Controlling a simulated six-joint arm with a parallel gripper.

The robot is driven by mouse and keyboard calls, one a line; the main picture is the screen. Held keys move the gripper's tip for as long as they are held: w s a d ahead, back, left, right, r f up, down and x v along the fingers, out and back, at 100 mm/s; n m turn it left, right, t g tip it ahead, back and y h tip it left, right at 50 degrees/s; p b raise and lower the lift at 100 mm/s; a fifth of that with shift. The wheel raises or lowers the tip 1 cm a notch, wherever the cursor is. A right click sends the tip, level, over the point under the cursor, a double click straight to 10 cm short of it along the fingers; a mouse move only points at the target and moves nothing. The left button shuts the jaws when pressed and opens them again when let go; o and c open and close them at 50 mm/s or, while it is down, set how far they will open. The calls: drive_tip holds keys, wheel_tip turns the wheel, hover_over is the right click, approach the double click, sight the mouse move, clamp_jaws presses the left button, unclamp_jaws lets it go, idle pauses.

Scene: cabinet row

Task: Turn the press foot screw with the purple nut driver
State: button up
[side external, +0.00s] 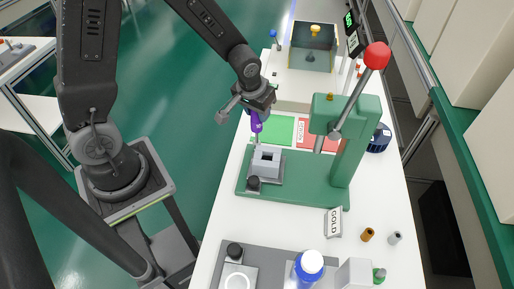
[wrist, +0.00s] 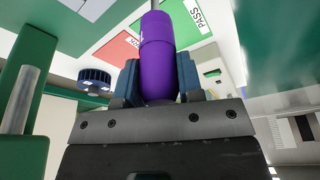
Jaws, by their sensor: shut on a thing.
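My gripper (side external: 259,106) is shut on the purple nut driver (side external: 256,122), holding it roughly upright with its shaft downward. In the wrist view the purple handle (wrist: 157,55) sits between the blue finger pads of my gripper (wrist: 158,78). The green press (side external: 347,150) stands on its green base (side external: 310,192). A grey block with a square opening (side external: 267,160) sits on the left of this base, with a black knob (side external: 253,183) at its front. The driver's tip is near the block's back left corner. I cannot tell whether it touches a screw there.
Green and red mats (side external: 276,130) lie behind the press base. A red-knobbed lever (side external: 376,56) rises over the press. A GOLD sign (side external: 334,222), brown and grey cylinders (side external: 368,234) and a blue bottle with a white cap (side external: 311,263) stand nearer the front.

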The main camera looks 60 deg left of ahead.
drive_tip(key=n+y, duration=0.1)
drive_tip(key=n, duration=0.4)
drive_tip(key=shift+g, duration=0.4)
drive_tip(key=shift+f, duration=0.65)
drive_tip(key=m+h, duration=0.1)
drive_tip(key=m, duration=0.3)
drive_tip(key=shift+m+t, duration=0.4)
